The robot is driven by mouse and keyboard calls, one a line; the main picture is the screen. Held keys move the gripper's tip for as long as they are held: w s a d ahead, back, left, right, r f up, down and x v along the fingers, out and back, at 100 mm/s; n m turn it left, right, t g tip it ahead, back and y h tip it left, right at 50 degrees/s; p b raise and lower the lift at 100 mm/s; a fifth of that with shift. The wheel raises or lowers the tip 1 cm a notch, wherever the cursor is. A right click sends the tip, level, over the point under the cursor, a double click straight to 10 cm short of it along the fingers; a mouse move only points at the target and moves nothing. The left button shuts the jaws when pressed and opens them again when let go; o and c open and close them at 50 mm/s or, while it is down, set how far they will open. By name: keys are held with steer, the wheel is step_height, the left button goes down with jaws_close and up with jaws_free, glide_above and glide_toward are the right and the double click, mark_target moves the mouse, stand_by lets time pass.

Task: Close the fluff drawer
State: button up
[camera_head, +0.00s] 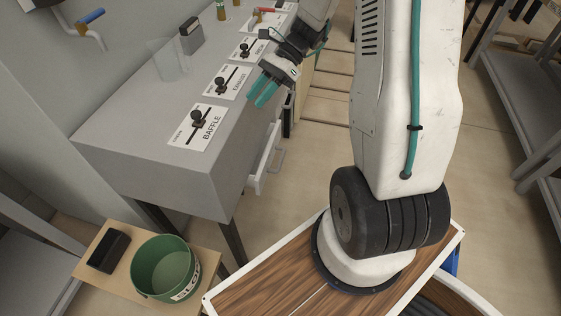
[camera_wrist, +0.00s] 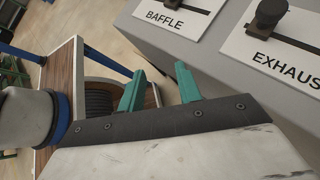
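A white drawer (camera_head: 264,160) with a bar handle (camera_head: 278,160) juts out from under the grey cabinet's right side in the head view. I cannot read a label on it, and its rear part is hidden by the cabinet. My gripper (camera_head: 264,91) has teal fingers and is above the cabinet's right edge, higher than the drawer and apart from it. In the wrist view my gripper (camera_wrist: 160,84) shows its two fingers apart with nothing between them. The drawer does not show clearly in the wrist view.
The grey cabinet top (camera_head: 140,130) carries several lever plates, including the BAFFLE plate (camera_head: 190,137) and EXHAUST plate (camera_head: 222,88). A green bucket (camera_head: 165,267) and black box (camera_head: 109,251) sit on a low wooden stand. Tiled floor (camera_head: 318,155) is clear right of the drawer.

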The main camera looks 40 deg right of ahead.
steer(key=w+d+f+m+t+y, duration=0.25)
steer(key=d+f+m, duration=0.4)
steer(key=f, duration=0.35)
steer(key=m+t+h, duration=0.4)
steer(key=m+t, duration=0.6)
steer(key=m, duration=1)
glide_toward(281, 160)
steer(key=w+a+f, duration=0.2)
steer(key=shift+n, duration=0.25)
steer(key=x, duration=0.7)
steer(key=shift+w+d+r, duration=0.1)
steer(key=shift+w+r, duration=0.1)
steer(key=shift+w, duration=0.05)
jaws_close()
